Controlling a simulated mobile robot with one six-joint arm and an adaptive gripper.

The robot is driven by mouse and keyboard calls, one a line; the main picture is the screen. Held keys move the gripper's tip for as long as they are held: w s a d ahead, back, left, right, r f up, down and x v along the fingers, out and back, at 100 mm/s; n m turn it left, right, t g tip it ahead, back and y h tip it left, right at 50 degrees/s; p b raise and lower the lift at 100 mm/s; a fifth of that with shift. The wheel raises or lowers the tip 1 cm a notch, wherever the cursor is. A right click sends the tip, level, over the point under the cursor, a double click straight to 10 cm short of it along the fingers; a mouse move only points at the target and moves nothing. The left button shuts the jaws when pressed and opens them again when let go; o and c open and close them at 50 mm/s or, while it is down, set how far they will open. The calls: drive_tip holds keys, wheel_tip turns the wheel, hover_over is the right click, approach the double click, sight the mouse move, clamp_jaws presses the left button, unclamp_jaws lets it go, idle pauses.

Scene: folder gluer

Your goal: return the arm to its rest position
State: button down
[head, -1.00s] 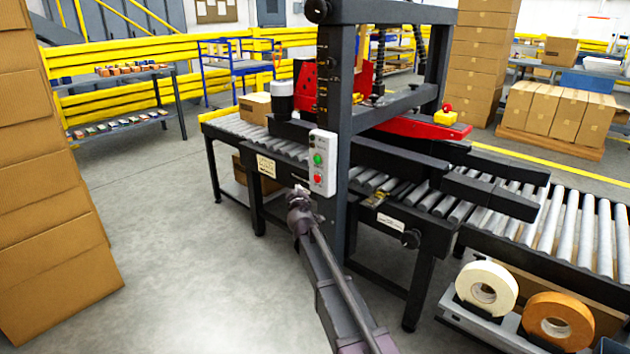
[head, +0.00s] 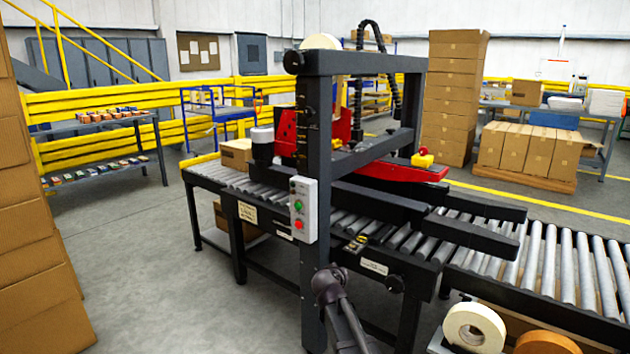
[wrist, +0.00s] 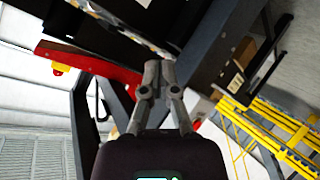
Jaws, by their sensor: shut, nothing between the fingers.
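My arm (head: 340,315) shows at the bottom middle of the head view, in front of the near post of the case-taping machine (head: 314,160). Only a dark joint and a link running down out of the picture are seen. I cannot make out the fingers there. In the wrist view my gripper (wrist: 158,70) has its two grey fingers together at the tips, with nothing between them. Beyond the fingers are dark frame parts and the machine's red arm (wrist: 85,60). The wrist view is strongly tilted.
A control box (head: 303,208) with green and red buttons sits on the near post, just above my arm. A roller conveyor (head: 560,265) runs right. Tape rolls (head: 474,328) lie low right. Stacked cartons (head: 35,240) stand left. The floor (head: 150,270) between is clear.

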drive_tip(key=s+d+f+m+g, duration=0.2)
drive_tip(key=s+d+f+g, duration=0.15)
drive_tip(key=s, duration=0.45)
drive_tip(key=s+d+f+m+g, duration=0.1)
drive_tip(key=s+d+f+g, duration=0.3)
drive_tip(key=s, duration=0.3)
drive_tip(key=s+d+f+g+y+p, duration=0.1)
drive_tip(key=s+g+y, duration=0.3)
drive_tip(key=s, duration=1.1)
wheel_tip(320, 180, up, 35)
drive_tip(key=p, duration=3.5)
drive_tip(key=shift+w+d+r+m+p, duration=0.2)
drive_tip(key=shift+w+m+p, duration=0.1)
drive_tip(key=shift+m+p, duration=0.1)
